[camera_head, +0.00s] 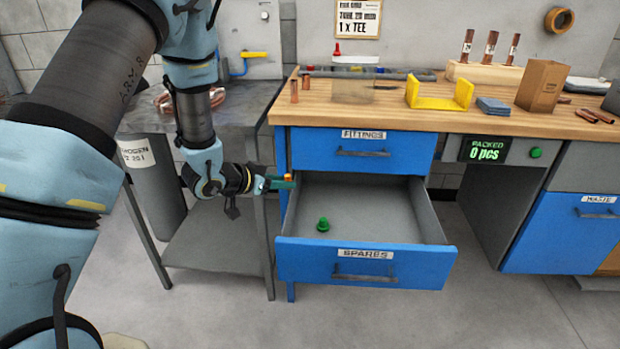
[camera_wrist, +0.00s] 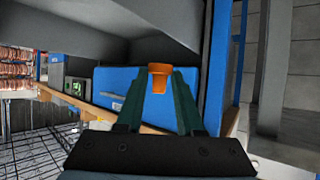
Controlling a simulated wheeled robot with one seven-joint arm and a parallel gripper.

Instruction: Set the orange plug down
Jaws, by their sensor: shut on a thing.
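The orange plug (camera_wrist: 159,76) is held between the tips of the two green fingers of my gripper (camera_wrist: 158,95) in the wrist view. In the head view, my gripper (camera_head: 284,183) is at the left edge of the open SPARES drawer (camera_head: 362,262), with a small bit of the orange plug (camera_head: 289,176) showing at its tip. The gripper points to the right, roughly level with the drawer's upper rim. Whether the plug touches the drawer or bench front cannot be told.
A green plug (camera_head: 323,225) stands on the drawer floor, which is otherwise bare. The shut FITTINGS drawer (camera_head: 362,148) and wooden worktop (camera_head: 390,105) are above. A grey side table (camera_head: 190,120) stands at left. A yellow bracket (camera_head: 440,95) sits on the worktop.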

